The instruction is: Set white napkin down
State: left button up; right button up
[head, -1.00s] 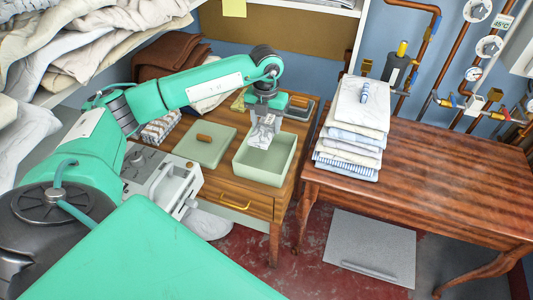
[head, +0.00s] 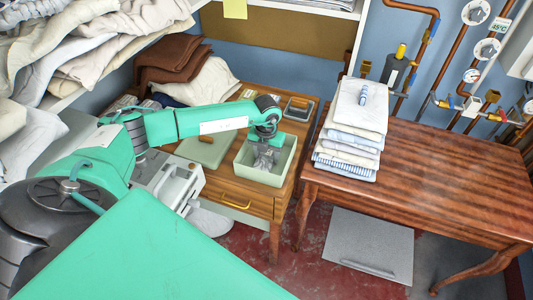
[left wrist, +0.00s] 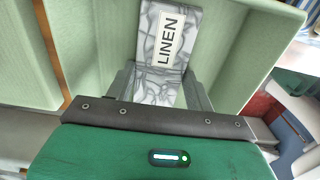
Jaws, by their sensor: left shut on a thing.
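The white napkin (left wrist: 163,55) has a grey crease pattern and a label reading LINEN in the left wrist view. My left gripper (left wrist: 162,88) is shut on it. In the head view, my left gripper (head: 266,156) points down inside the open pale green box (head: 258,177). The napkin shows there only as a small grey-white patch, largely hidden by the gripper. I cannot tell whether it touches the box floor. My right gripper is not in view.
A small grey tray (head: 298,109) sits behind the box. A stack of folded linen (head: 350,140) stands on the right table (head: 430,175), which is otherwise mostly clear.

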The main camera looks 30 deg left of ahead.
aim_at(267, 158)
pick_arm(q)
jog(key=shift+f, duration=0.1)
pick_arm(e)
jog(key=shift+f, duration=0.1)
pick_arm(q)
jog(key=o, duration=0.9)
jog(key=shift+o, duration=0.2)
notch_tip(267, 158, up, 12)
jog(key=b, duration=0.3)
jog(key=shift+r, duration=0.2)
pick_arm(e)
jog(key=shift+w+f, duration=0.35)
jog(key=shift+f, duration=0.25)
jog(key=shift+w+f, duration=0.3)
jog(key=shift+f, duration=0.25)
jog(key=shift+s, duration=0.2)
